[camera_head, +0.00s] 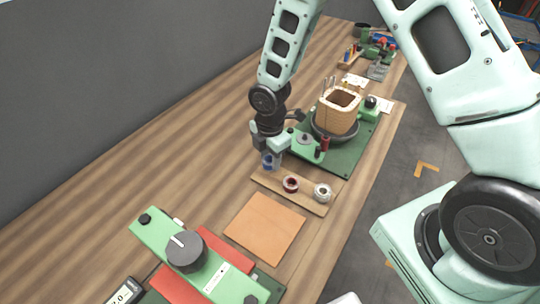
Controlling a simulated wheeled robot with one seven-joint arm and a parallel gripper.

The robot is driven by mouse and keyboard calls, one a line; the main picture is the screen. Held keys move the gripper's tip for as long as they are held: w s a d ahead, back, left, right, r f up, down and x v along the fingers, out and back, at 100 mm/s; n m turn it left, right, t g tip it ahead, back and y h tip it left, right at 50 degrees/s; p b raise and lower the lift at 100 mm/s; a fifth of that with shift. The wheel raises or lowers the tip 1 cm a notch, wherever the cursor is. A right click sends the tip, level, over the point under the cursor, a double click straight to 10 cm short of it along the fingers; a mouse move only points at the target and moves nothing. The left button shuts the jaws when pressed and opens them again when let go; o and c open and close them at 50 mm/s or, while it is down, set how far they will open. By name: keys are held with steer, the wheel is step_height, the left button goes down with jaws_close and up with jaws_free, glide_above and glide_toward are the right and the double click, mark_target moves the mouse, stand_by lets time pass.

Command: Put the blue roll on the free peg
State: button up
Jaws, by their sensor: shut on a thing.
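The blue roll (267,163) is at the end of my gripper (270,150), which points down and is shut on it. The roll is at the left end of a wooden strip (312,201). I cannot tell whether it touches the strip or hangs just above it. A red roll (291,184) and a white or silver roll (322,192) sit on the strip to the right. A free peg cannot be made out clearly; my gripper and the blue roll cover the strip's left end.
A green coil-winding stand with a tan square coil (338,112) stands just behind the strip. An orange-brown mat (264,229) lies in front. A green device with a dark knob (186,251) is at the front. The tabletop left of the strip is clear.

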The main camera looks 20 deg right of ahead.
steer(key=shift+f+b, duration=0.45)
steer(key=shift+f, duration=0.4)
stand_by(0.4)
steer(key=o, duration=1.4)
steer(key=shift+r, duration=0.15)
steer(key=shift+r+p, duration=2.2)
steer(key=shift+r, duration=0.25)
